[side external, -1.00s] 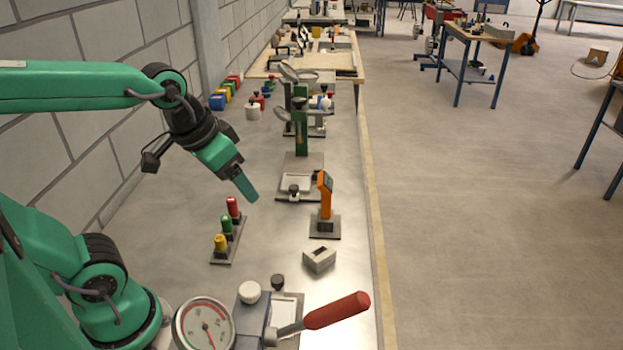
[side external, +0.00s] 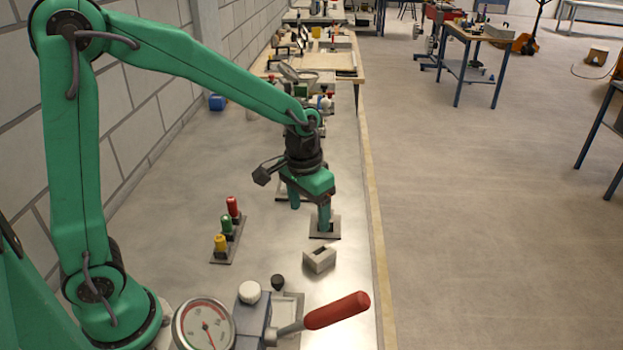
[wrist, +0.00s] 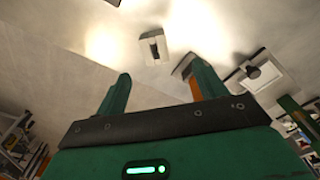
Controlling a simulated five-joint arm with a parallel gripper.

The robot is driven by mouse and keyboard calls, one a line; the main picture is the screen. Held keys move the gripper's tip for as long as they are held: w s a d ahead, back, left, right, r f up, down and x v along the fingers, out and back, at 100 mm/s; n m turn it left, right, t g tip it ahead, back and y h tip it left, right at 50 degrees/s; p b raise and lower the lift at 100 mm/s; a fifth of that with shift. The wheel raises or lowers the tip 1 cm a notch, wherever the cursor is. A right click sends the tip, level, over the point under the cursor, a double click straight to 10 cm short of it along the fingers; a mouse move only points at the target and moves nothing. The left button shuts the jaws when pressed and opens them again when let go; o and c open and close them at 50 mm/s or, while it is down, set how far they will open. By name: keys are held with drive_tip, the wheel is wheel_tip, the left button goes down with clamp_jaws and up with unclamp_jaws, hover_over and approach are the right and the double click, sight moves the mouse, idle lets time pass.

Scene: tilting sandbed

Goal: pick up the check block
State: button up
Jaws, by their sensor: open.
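The check block, a small light grey block with a dark slot in its top (side external: 319,259), sits on the metal bench near its right edge. In the wrist view the block (wrist: 154,46) lies ahead of the fingertips, roughly midway between them. My gripper (side external: 309,214) is open and empty, pointing down above the bench, behind the block in the side view. In the wrist view the two green fingers of my gripper (wrist: 160,72) are spread wide. Nothing touches the block.
The orange instrument's base plate (side external: 333,231) shows beside the right finger, which hides most of its orange body (wrist: 194,88). A rack with red, green and yellow knobs (side external: 227,228) stands left. A dial gauge (side external: 204,325) and red-handled lever (side external: 337,309) stand in front.

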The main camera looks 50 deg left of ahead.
drive_tip(key=g, duration=0.1)
hover_over(320, 251)
wheel_tip(320, 251, down, 5)
drive_tip(key=shift+s+d+f, duration=0.1)
drive_tip(key=shift+s+f, duration=0.05)
drive_tip(key=shift+f, duration=1.1)
drive_tip(key=shift+s+d+f, duration=0.1)
drive_tip(key=shift+d+f, duration=0.05)
drive_tip(key=shift+f, duration=1.15)
drive_tip(key=shift+s+d+f, duration=0.1)
drive_tip(key=shift+s+f, duration=0.05)
drive_tip(key=shift+f, duration=1.1)
drive_tip(key=c, duration=1.3)
